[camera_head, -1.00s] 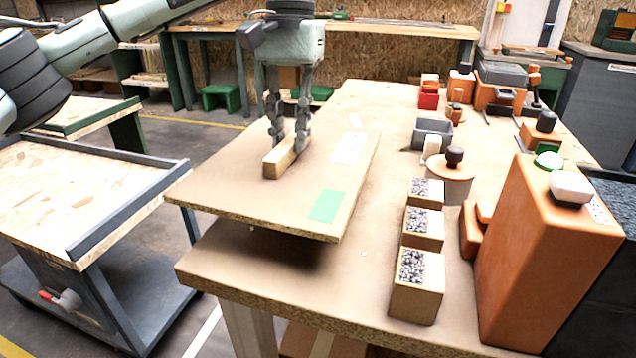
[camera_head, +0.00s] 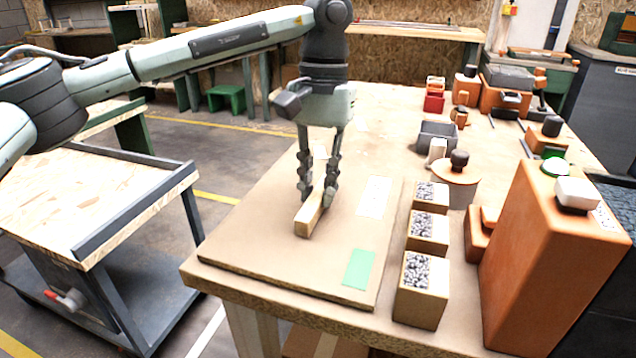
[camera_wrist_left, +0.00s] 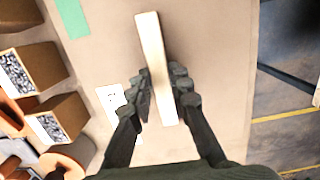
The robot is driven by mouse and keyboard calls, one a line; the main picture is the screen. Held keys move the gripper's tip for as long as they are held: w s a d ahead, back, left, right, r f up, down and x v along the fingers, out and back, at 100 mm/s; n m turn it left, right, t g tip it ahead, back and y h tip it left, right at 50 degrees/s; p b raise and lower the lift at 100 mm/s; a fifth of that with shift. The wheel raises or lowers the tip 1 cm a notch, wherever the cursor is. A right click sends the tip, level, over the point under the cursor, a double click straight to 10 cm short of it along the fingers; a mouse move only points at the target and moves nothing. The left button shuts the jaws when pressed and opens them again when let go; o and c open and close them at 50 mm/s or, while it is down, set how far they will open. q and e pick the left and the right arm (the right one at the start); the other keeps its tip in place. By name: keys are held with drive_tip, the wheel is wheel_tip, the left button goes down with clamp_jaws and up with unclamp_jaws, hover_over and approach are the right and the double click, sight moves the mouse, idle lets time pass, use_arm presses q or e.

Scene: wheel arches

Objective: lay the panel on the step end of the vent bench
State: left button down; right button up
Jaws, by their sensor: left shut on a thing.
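The panel (camera_head: 270,250) is a flat tan board with a green patch, a white label and a wooden grip bar (camera_head: 310,214) on top. It lies low over the near left end of the bench (camera_head: 240,291), roughly level with its edges; whether it fully touches the top cannot be told. My left gripper (camera_head: 318,190) is shut on the grip bar from above. In the left wrist view the bar (camera_wrist_left: 152,60) runs between the fingers (camera_wrist_left: 162,98) and the panel (camera_wrist_left: 210,50) spreads beneath. My right gripper is not in view.
Several gravel-filled boxes (camera_head: 421,304) stand close along the panel's right side. A tall orange block (camera_head: 535,265) is beyond them. A grey trolley (camera_head: 135,212) stands left, with a floor gap between. The bench's far middle is fairly clear.

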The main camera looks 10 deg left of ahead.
use_arm(q)
drive_tip(key=c, duration=1.7)
unclamp_jaws()
drive_tip(key=shift+f, duration=0.1)
drive_tip(key=shift+o, duration=1.4)
